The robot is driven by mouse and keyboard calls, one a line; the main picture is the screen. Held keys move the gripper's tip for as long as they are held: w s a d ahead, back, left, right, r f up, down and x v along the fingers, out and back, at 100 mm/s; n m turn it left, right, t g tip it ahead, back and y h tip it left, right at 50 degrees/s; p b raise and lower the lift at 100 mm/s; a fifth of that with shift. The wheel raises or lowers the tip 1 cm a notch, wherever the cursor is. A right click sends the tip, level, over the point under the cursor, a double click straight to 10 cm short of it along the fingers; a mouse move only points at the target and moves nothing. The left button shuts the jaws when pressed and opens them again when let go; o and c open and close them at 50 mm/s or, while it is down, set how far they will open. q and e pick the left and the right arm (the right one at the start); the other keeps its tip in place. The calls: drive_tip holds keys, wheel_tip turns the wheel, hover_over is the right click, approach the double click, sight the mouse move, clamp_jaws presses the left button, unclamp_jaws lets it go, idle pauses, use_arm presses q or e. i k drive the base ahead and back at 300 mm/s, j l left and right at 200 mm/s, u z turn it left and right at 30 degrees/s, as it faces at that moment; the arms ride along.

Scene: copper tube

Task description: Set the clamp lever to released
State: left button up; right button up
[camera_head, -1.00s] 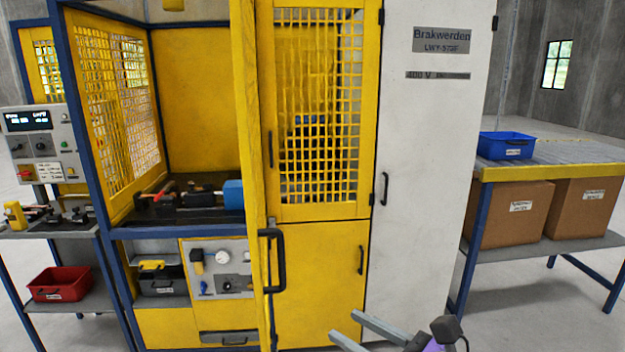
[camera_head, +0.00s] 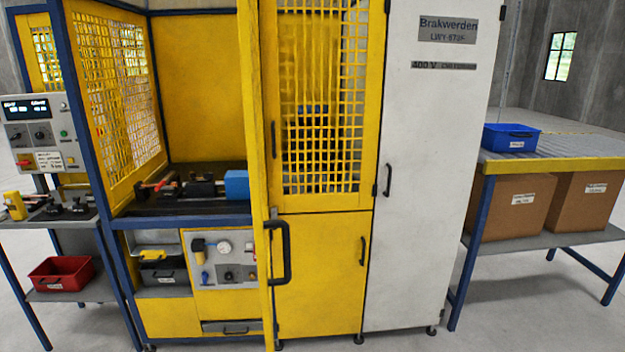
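A small red-tipped part (camera_head: 161,182), perhaps the clamp lever, lies among the dark fixtures on the machine bed (camera_head: 180,208) inside the yellow enclosure. It is too small to tell its position. A dark clamp-like block (camera_head: 201,186) sits beside it, and a blue block (camera_head: 236,184) stands at the bed's right end. Neither of my grippers shows in the head view now.
The yellow door (camera_head: 254,120) stands edge-on at the opening's right, its black handle (camera_head: 279,252) jutting forward. A control panel (camera_head: 40,135) and a side shelf (camera_head: 50,222) with fixtures are at left. A roller table (camera_head: 550,158) stands at right. Foreground floor is limited.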

sight(167, 180)
drive_tip(key=i+l+u, duration=0.2)
drive_tip(key=l+u, duration=0.15)
drive_tip(key=i+l+u, duration=0.2)
drive_tip(key=l+u, duration=0.15)
drive_tip(key=i+j, duration=0.1)
drive_tip(key=j, duration=0.3)
drive_tip(key=i+j, duration=0.1)
drive_tip(key=j, duration=0.35)
drive_tip(key=i+j, duration=0.15)
drive_tip(key=j, duration=0.25)
drive_tip(key=i+j, duration=0.1)
drive_tip(key=j, duration=0.3)
drive_tip(key=i+j, duration=1.05)
drive_tip(key=i, duration=0.5)
drive_tip(key=i+j, duration=0.15)
drive_tip(key=i, duration=0.5)
drive_tip(key=i+l, duration=0.2)
drive_tip(key=i+j, duration=0.05)
drive_tip(key=i, duration=0.05)
